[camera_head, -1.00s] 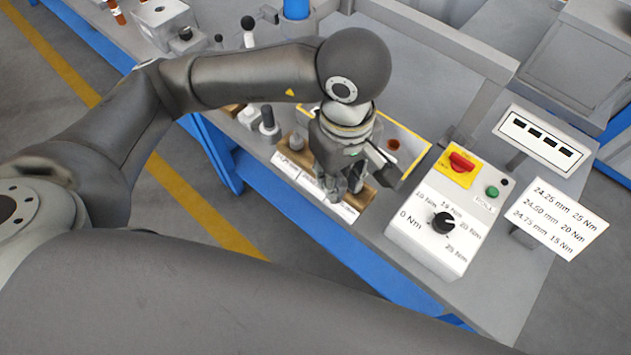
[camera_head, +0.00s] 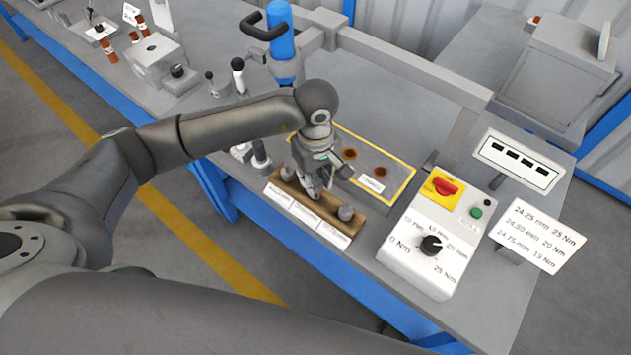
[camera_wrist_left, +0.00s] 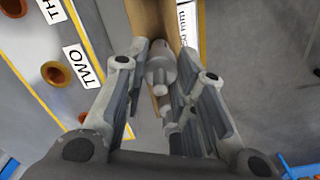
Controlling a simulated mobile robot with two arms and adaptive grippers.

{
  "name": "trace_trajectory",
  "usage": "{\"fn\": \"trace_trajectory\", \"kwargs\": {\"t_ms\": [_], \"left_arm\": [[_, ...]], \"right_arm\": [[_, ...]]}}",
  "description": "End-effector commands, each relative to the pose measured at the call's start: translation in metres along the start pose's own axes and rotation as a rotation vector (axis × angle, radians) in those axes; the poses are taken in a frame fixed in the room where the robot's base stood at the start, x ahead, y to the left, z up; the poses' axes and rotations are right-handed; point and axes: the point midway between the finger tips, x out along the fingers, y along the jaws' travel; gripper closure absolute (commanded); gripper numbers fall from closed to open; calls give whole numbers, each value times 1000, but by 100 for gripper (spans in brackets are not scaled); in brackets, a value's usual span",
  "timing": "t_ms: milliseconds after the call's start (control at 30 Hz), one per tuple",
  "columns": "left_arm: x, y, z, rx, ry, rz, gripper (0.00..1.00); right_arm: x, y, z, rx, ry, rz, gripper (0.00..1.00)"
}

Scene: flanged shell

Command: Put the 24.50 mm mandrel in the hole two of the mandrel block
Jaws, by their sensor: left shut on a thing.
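The mandrel block (camera_head: 405,192) is a grey plate with a yellow border behind my left gripper. Two brown-rimmed holes show in the head view; the gripper hides the rest. In the left wrist view, a hole (camera_wrist_left: 56,75) lies beside the label TWO (camera_wrist_left: 83,66). My left gripper (camera_head: 318,193) points down over the wooden rack (camera_head: 328,208), shut on a grey stepped mandrel (camera_wrist_left: 160,68) at the rack's middle. The fingers hide most of it in the head view. The rack labels are too small to read.
A control box (camera_head: 432,245) with a dial and red switch stands right of the block. A sign (camera_head: 540,235) and a display (camera_head: 517,160) stand beyond it. A blue-handled tool (camera_head: 283,45) and a grey frame rise behind. The floor lies beyond the table's front edge.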

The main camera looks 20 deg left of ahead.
Motion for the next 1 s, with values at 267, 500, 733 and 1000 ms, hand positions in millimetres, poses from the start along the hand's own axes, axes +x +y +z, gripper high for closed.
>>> {"fn": "trace_trajectory", "kwargs": {"t_ms": [267,500,733,1000], "left_arm": [[30,1,-3,-1,-1,-2,100],[35,2,-3,0,0,1,100],[38,1,-4,0,1,-1,72],[38,1,-3,-1,0,-1,53]], "right_arm": [[-17,0,-2,1,0,0,100],[-16,0,-2,1,1,-1,100],[-11,-2,-3,2,4,-3,100],[-12,-3,-5,2,6,-4,100]]}}
